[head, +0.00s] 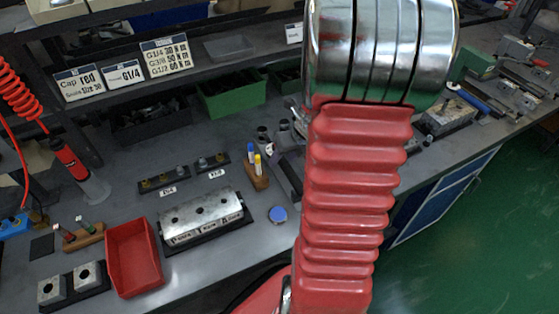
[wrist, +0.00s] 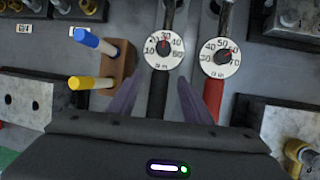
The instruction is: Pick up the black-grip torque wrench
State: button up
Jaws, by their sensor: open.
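The black-grip torque wrench has a round white dial (wrist: 164,48) and a black handle (wrist: 158,95) in the wrist view. A second wrench, with a red grip and a similar dial (wrist: 220,57), lies to its right. My gripper (wrist: 158,86) is open and empty, with one finger on each side of the black handle. The right finger is between the two wrenches. Contact and height above the bench cannot be told. In the head view my red-sleeved arm hides most of this area.
A wooden block with a blue and a yellow marker (wrist: 115,65) stands just left of the left finger. Metal valve blocks (wrist: 285,125) flank both sides. In the head view a red tray (head: 133,258) and a metal block (head: 202,218) stand on the grey bench.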

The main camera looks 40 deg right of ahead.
jog(key=shift+w+f, duration=0.1)
jog(key=shift+f, duration=0.25)
jog(key=shift+c, duration=0.2)
grip_shut()
dwell(0.5)
